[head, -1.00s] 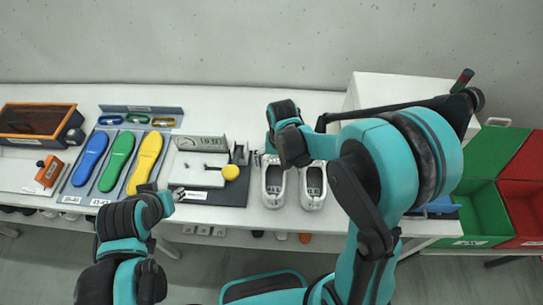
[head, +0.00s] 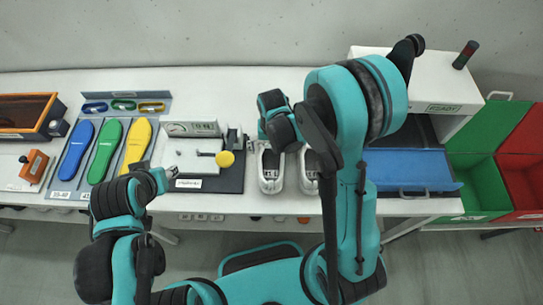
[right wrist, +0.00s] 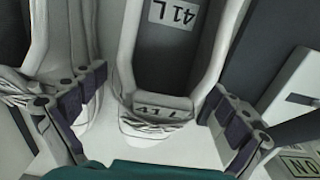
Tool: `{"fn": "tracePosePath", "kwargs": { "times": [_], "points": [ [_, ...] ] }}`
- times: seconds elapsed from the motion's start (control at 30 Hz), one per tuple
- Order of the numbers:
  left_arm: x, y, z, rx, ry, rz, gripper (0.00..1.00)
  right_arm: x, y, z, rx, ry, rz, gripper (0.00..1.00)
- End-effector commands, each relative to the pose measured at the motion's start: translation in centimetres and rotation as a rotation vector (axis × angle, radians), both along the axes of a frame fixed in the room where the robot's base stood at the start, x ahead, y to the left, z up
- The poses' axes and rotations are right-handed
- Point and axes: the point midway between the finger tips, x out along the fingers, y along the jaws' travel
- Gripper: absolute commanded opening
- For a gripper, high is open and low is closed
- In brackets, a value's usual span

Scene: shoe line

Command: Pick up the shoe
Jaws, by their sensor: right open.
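A pair of white shoes stands on the table's front part, the left shoe (head: 270,181) and the right shoe (head: 308,180), partly hidden by my right arm. In the right wrist view the shoe marked 41 L (right wrist: 165,100) lies between the spread fingers of my right gripper (right wrist: 158,112). The gripper is open and empty, with a finger on each side of this shoe; contact cannot be told. The other shoe (right wrist: 75,25) shows at left there. My left gripper (head: 167,180) hovers by the table's front edge, near the insole board; its jaw opening is unclear.
Blue, green and yellow insoles (head: 105,150) lie on a board at left. A fixture with a yellow knob (head: 225,159) stands left of the shoes. A white box (head: 450,105) with a blue panel (head: 410,170) is at right. Green (head: 470,185) and red bins (head: 520,180) stand beyond it.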

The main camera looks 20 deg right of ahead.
Motion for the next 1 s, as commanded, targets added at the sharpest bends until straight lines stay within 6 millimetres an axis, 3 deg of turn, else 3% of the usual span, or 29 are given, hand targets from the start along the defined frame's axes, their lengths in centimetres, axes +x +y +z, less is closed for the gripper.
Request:
{"fn": "tracePosePath", "kwargs": {
  "times": [0.17,0.3,0.4,0.73,1.0],
  "points": [
    [0.0,0.0,0.1,0.000,0.000,0.000,0.40,0.0,0.0,0.1,0.000,0.000,0.000,0.97],
    [0.0,0.0,0.1,0.000,0.000,0.000,0.40,0.0,0.0,0.1,0.000,0.000,0.000,0.60],
    [0.0,0.0,0.1,0.000,0.000,0.000,0.40,0.0,0.0,0.1,0.000,0.000,0.000,0.39],
    [0.0,0.0,0.3,0.000,0.000,0.000,0.40,-0.1,0.0,0.8,0.000,0.000,0.000,0.39],
    [0.0,0.0,1.8,0.000,0.000,0.000,0.40,-0.1,0.0,6.1,0.000,0.000,0.000,0.39]
  ]
}}
